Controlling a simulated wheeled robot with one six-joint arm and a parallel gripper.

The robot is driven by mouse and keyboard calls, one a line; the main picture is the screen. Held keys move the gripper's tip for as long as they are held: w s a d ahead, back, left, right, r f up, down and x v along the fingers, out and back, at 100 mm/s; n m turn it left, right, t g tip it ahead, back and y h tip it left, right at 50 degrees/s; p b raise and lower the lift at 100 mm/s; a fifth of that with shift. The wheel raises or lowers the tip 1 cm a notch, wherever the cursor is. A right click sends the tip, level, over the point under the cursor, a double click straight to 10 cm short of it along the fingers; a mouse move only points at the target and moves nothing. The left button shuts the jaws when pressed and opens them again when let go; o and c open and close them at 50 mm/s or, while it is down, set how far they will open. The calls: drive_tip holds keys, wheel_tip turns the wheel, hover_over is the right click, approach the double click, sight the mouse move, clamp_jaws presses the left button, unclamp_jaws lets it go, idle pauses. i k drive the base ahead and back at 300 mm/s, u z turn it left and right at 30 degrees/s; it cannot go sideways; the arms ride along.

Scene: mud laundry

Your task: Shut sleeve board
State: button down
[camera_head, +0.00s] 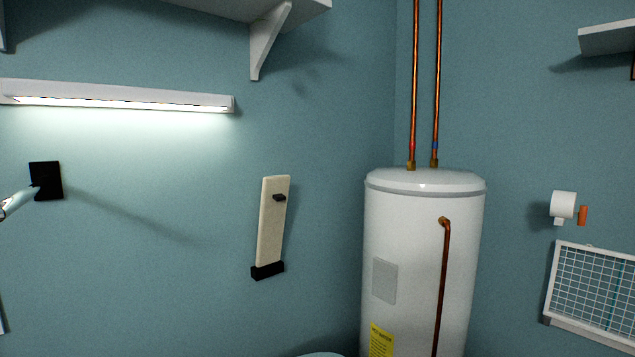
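The sleeve board (271,225) is a narrow cream panel on the teal wall, left of the corner. It stands nearly upright, with its lower end at a black bracket (267,270). A small black catch or knob (279,198) shows near its top right. A thin shadow lies along its right side; I cannot tell whether its top touches the wall. My gripper is not in view.
A white water heater (420,270) with copper pipes (414,90) stands right of the board. A pale rod (17,200) juts from a black wall plate (46,181) at left. A light bar (120,97) and shelf bracket (267,38) are above. Wall around the board is clear.

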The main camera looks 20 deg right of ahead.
sight(275, 193)
drive_tip(key=z, duration=1.65)
drive_tip(key=i, duration=1.3)
drive_tip(key=u, duration=1.6)
